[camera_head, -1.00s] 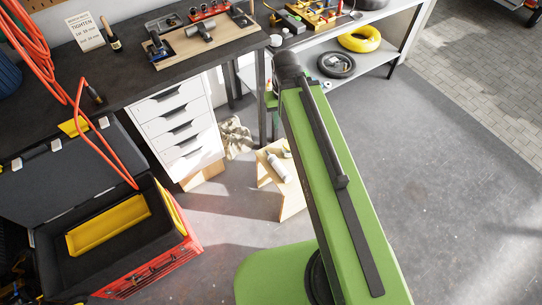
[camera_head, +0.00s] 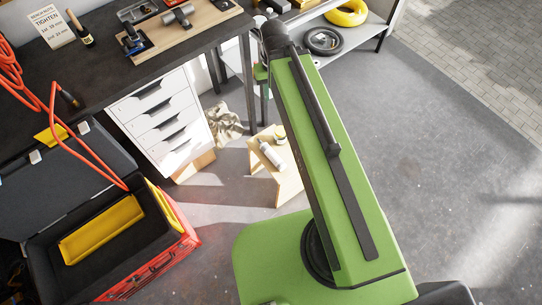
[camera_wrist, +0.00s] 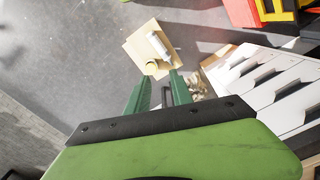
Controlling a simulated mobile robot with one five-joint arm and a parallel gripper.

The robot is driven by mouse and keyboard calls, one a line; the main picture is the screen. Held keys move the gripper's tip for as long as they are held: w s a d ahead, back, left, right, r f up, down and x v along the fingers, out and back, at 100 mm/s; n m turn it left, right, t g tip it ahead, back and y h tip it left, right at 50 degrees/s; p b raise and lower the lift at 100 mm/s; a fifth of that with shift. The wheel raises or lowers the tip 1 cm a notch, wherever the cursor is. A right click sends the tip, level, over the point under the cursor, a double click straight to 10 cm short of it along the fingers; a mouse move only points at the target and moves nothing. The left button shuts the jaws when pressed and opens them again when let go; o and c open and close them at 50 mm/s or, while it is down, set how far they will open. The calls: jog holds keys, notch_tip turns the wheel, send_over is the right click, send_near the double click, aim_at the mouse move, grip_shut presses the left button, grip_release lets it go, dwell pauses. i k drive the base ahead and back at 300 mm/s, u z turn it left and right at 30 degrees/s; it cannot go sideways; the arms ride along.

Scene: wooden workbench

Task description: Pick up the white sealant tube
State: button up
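The white sealant tube (camera_head: 271,155) lies on its side on a small wooden stool (camera_head: 262,171) on the floor, right of the white drawers. In the wrist view the tube (camera_wrist: 160,45) lies on the stool top (camera_wrist: 137,44), beyond my fingertips. My gripper (camera_wrist: 160,76) has its two green fingers apart, with nothing held between them. The tube is clear of the fingers. In the head view my arm hides most of the gripper.
A round pale-yellow item (camera_head: 280,132) sits beside the tube on the stool. White drawers (camera_head: 164,118) and the dark workbench (camera_head: 118,77) stand to the left. An open red toolbox (camera_head: 152,270) is at lower left. The floor to the right is clear.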

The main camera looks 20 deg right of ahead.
aim_at(279, 163)
jog(key=z, duration=1.3)
jog(key=k, duration=1.3)
jog(key=u, duration=2.1)
jog(key=i, duration=1)
jog(key=z, duration=0.05)
